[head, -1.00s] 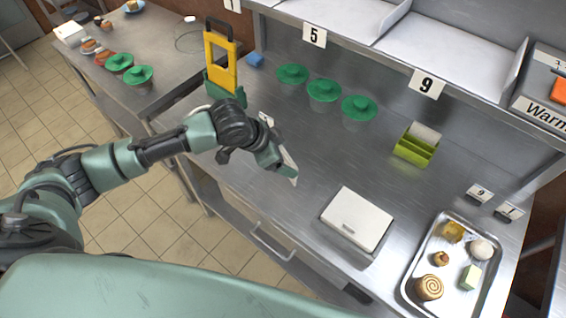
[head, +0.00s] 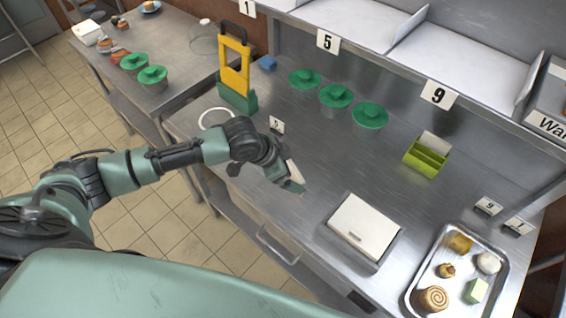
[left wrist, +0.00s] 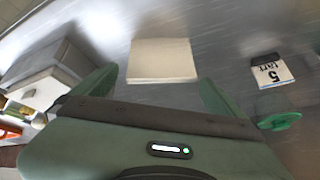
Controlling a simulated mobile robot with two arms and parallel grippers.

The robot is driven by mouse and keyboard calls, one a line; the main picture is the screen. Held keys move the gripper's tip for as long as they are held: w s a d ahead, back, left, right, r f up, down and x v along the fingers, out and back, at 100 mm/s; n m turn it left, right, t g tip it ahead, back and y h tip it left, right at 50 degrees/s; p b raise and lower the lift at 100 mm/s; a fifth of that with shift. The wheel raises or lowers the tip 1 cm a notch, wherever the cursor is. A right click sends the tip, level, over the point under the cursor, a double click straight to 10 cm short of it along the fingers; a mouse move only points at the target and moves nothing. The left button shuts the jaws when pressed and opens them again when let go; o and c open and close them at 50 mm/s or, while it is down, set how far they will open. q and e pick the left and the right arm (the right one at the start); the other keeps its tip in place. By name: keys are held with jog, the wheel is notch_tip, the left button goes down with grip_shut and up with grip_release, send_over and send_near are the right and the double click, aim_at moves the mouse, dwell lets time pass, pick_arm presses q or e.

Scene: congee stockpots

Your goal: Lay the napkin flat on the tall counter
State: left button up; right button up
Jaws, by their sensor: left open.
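A cream, square napkin (left wrist: 163,60) lies on the steel counter in the left wrist view, just beyond and between my two fingers. It looks flat. In the head view only a pale sliver of it (head: 294,170) shows beside my left gripper (head: 288,182), which hides the rest. My left gripper is open, with its fingers apart on either side of the napkin (left wrist: 158,90). I cannot tell whether a finger touches it. The tall counter (head: 310,135) is brushed metal. My right gripper is not in view.
A white-lidded box (head: 364,225) stands right of the gripper. A card marked 5 (head: 277,126) stands behind it, near a yellow-and-green holder (head: 236,75). Green-lidded pots (head: 337,96), a lime box (head: 427,155) and a food tray (head: 412,290) stand around. The counter's middle is clear.

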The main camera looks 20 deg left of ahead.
pick_arm(q)
jog(key=b+v, duration=0.1)
jog(key=v, duration=1)
